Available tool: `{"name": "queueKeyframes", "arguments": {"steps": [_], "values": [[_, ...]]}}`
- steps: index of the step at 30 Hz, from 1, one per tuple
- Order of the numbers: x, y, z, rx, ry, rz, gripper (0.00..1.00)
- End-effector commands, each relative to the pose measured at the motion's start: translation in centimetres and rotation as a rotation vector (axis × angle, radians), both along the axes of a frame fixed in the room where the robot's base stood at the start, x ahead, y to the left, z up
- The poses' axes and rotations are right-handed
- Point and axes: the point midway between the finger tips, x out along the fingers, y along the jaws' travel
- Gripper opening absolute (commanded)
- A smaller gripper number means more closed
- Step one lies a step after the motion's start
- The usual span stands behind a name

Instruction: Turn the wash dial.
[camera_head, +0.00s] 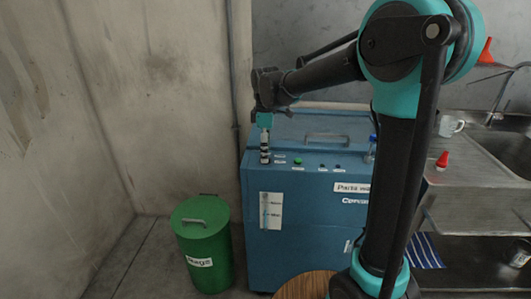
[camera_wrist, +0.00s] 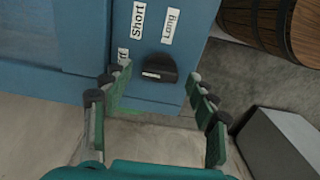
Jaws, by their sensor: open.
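The wash dial (camera_wrist: 160,68) is a black knob on the blue parts washer (camera_head: 304,225). In the wrist view it sits by the panel's edge, beside white labels reading Short (camera_wrist: 138,20) and Long (camera_wrist: 170,26), and a third label (camera_wrist: 123,57) partly covered by a finger. A pale mark shows on the knob's lower side; I cannot tell which label it points to. My gripper (camera_wrist: 160,88) is open, its fingers on either side of the dial in the picture, with no visible contact. In the head view, my gripper (camera_head: 264,150) is over the panel's left end, hiding the dial.
A green lidded bin (camera_head: 203,250) stands left of the washer. A green button (camera_head: 297,161) is on the panel. A sink bench (camera_head: 480,160) is at right. A wooden barrel (camera_wrist: 260,25) and a grey block (camera_wrist: 285,145) show in the wrist view.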

Motion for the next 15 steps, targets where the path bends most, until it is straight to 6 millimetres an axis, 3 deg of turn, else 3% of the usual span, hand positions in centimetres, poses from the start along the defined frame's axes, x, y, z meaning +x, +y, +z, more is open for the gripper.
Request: {"name": "queueKeyframes", "arguments": {"steps": [12,15], "values": [[-0.03,-0.01,-0.91,0.0,0.0,0.0,0.59],[-0.02,-0.02,-0.9,0.0,0.0,0.0,0.47]]}}
